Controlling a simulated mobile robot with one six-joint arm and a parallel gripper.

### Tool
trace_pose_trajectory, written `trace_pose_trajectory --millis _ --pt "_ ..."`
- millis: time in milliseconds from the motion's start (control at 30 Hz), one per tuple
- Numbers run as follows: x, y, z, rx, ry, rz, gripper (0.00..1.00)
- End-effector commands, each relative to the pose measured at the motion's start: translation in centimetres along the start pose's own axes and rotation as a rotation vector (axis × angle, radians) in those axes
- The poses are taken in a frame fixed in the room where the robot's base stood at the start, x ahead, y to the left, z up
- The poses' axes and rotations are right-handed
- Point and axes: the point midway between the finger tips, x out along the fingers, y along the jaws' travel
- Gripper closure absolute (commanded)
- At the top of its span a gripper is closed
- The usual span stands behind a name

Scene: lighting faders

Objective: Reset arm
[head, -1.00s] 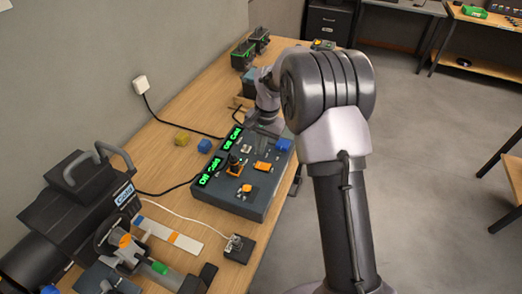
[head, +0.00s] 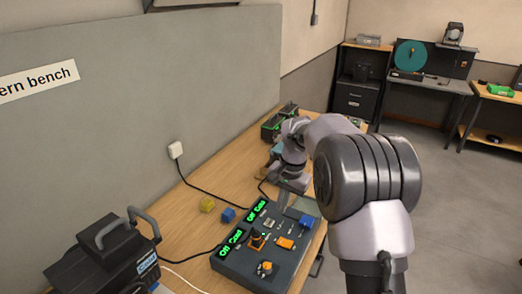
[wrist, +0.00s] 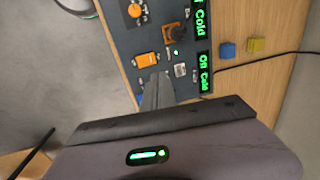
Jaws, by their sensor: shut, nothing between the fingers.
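The dark grey fader console (head: 275,270) lies on the wooden bench, with orange knobs and two green displays. It also shows in the wrist view (wrist: 118,42). One display (wrist: 204,72) reads "Off Cold"; the other (wrist: 201,20) is cut off by the frame edge but shows "Cold". My gripper (wrist: 158,84) is shut and empty, its fingers pointing at the console near an orange slider cap (wrist: 146,60). In the head view my gripper (head: 284,204) is small, above the console's far end. Whether the fingertips touch the panel cannot be told.
A yellow block (head: 207,205) and a blue block (head: 227,215) lie left of the console. A cable runs to a wall socket (head: 176,149). Dark fixtures (head: 278,125) stand at the bench's far end. Floor is open on the right.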

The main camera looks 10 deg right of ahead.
Motion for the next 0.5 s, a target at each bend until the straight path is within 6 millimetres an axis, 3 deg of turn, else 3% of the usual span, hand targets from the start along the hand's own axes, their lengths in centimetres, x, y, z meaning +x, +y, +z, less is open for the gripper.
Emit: trace_pose_trajectory --millis 67,133,200,267,333,400,500 --pt "-1.9 0.3 1.3 -0.016 0.024 -0.023 1.0" --pt "-4.9 1.4 4.2 -0.047 0.064 -0.058 1.0" --pt "-7.8 3.5 8.6 -0.088 0.114 -0.102 1.0" --pt "-9.3 5.6 12.7 -0.124 0.16 -0.141 1.0" --pt "-9.9 8.4 17.5 -0.163 0.213 -0.183 1.0" --pt "-9.2 11.0 21.7 -0.197 0.26 -0.217 1.0" --pt "-7.5 13.8 25.9 -0.234 0.313 -0.254 1.0"
